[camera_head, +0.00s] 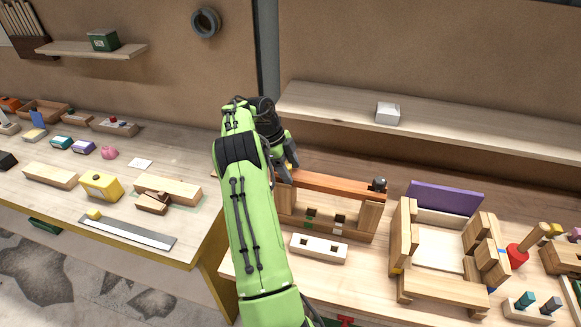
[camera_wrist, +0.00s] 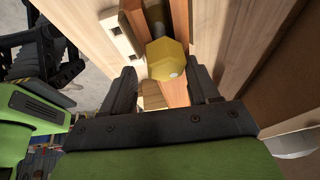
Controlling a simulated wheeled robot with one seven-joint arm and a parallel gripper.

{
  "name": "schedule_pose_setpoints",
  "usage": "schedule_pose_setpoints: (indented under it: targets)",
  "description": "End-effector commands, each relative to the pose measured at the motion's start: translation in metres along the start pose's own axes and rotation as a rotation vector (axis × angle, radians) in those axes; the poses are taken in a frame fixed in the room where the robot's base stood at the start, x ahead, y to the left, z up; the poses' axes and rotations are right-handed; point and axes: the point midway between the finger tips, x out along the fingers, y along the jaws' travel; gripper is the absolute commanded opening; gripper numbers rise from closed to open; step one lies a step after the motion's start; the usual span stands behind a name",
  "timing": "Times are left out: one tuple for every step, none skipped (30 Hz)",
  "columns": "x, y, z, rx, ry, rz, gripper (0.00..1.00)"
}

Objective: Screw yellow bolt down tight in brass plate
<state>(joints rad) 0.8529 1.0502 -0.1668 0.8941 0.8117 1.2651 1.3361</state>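The yellow bolt's many-sided head (camera_wrist: 167,58) shows in the wrist view over a reddish-brown beam (camera_wrist: 179,15). The same beam is at the centre right of the head view (camera_head: 335,184), where I cannot make out the bolt. My gripper (camera_wrist: 163,70) is open, with one dark finger on each side of the bolt head and a gap on both sides. In the head view my gripper (camera_head: 288,165) is at the beam's left end.
A pale block with square holes (camera_head: 318,248) lies in front of the beam's wooden frame. A dark knob (camera_head: 379,185) stands at the beam's right end. A wooden box assembly (camera_head: 440,250) is further right. A shelf (camera_head: 430,122) runs behind and above.

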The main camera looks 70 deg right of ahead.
Motion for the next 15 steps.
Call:
schedule_pose_setpoints:
  targets:
    - [0.002, 0.001, 0.002, -0.009, 0.0, 0.002, 0.64]
    - [0.002, 0.001, 0.002, -0.009, 0.0, 0.002, 0.64]
    - [0.002, 0.0, 0.002, -0.009, 0.0, 0.001, 0.64]
    - [0.002, 0.0, 0.002, -0.008, 0.0, 0.001, 0.64]
    - [0.002, 0.0, 0.002, -0.008, 0.0, 0.0, 0.64]
    - [0.002, 0.0, 0.001, -0.007, 0.0, 0.0, 0.64]
    - [0.002, 0.0, 0.001, -0.007, 0.001, 0.0, 0.64]
    - [0.002, 0.0, 0.001, -0.007, 0.001, -0.001, 0.64]
    - [0.002, 0.0, 0.001, -0.006, 0.001, -0.001, 0.64]
    - [0.001, -0.001, 0.001, -0.006, 0.001, -0.002, 0.64]
    - [0.0, -0.001, 0.001, -0.005, 0.001, -0.002, 0.64]
    - [-0.003, -0.001, 0.001, -0.004, 0.001, -0.004, 0.64]
    - [-0.007, -0.001, 0.001, -0.004, 0.001, -0.006, 0.64]
    - [-0.012, -0.001, 0.001, -0.004, 0.001, -0.006, 0.64]
    - [-0.02, -0.001, 0.001, -0.004, 0.001, -0.008, 0.64]
